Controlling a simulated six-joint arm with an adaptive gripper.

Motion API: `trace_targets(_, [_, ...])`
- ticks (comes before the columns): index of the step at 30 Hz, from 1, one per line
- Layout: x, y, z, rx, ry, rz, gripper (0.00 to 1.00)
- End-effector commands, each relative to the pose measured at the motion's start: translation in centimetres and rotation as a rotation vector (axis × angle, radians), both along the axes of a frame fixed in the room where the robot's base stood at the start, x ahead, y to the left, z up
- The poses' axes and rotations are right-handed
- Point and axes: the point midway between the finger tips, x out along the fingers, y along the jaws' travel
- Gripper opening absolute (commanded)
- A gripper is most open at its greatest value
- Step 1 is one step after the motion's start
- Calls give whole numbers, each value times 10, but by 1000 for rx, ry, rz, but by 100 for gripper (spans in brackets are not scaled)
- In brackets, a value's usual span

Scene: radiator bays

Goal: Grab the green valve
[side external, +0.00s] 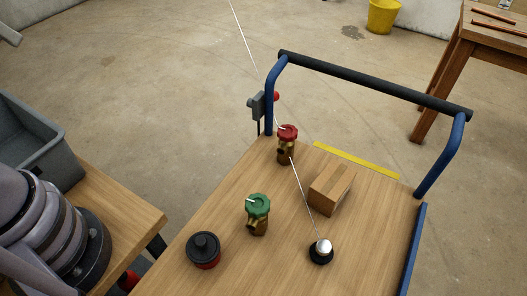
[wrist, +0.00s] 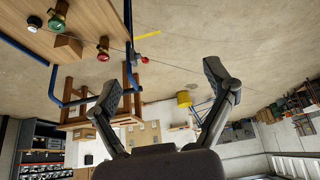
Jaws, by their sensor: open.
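The green valve (side external: 258,206) has a green knob with a white mark on a brass body. It stands upright on the wooden cart top, left of the cardboard box in the side external view. It also shows near the top left of the wrist view (wrist: 57,22). A similar valve with a red knob (side external: 288,133) stands farther back, and shows in the wrist view (wrist: 103,50). My gripper (wrist: 160,80) is open and empty, its two fingers spread wide, well away from the valves. The gripper is outside the side external view.
A blue frame with a black handlebar (side external: 375,85) rises at the back. A grey bin (side external: 38,145) stands left.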

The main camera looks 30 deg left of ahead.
Motion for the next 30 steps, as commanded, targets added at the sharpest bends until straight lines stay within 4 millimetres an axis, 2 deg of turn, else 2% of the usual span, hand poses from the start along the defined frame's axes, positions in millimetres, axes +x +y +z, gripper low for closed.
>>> trace_targets(5, [1,0,0,-3,5,1,83])
trace_targets(8, [8,-4,0,-25,49,7,83])
trace_targets(11, [25,-14,-2,-83,151,23,83])
trace_targets(17, [77,-46,-18,-247,455,81,83])
trace_targets(23, [132,-84,-55,-406,768,153,83])
trace_targets(26, [157,-103,-82,-483,922,195,83])
trace_targets(30, [186,-129,-128,-588,1137,259,83])
